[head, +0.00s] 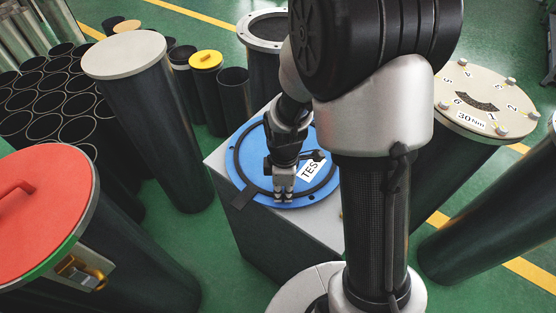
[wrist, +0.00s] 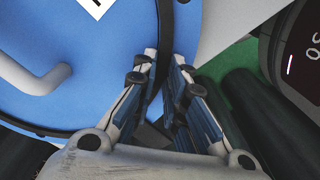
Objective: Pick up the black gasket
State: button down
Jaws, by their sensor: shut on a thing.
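The black gasket (head: 243,197) is a thin dark ring with a tab at its lower left. It lies on a round blue lid (head: 232,160) marked TEST, on top of a grey box. My gripper (head: 284,195) points down at the near edge of the ring. In the wrist view the gasket (wrist: 165,30) runs as a black band down between the two fingers, and my gripper (wrist: 165,75) is shut on it. My gripper and arm hide part of the ring. Whether the held part is lifted off the lid is hard to tell.
A grey handle (wrist: 35,78) stands on the lid. A red-lidded cylinder (head: 40,215) is at the left front. A tall cylinder with a pale lid (head: 124,54) is behind it. A numbered beige flange (head: 490,98) tops a cylinder at the right. Green floor shows between them.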

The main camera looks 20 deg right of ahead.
jog(key=shift+r, duration=0.1)
notch_tip(320, 180, up, 20)
jog(key=p, duration=0.4)
jog(key=shift+p, duration=0.3)
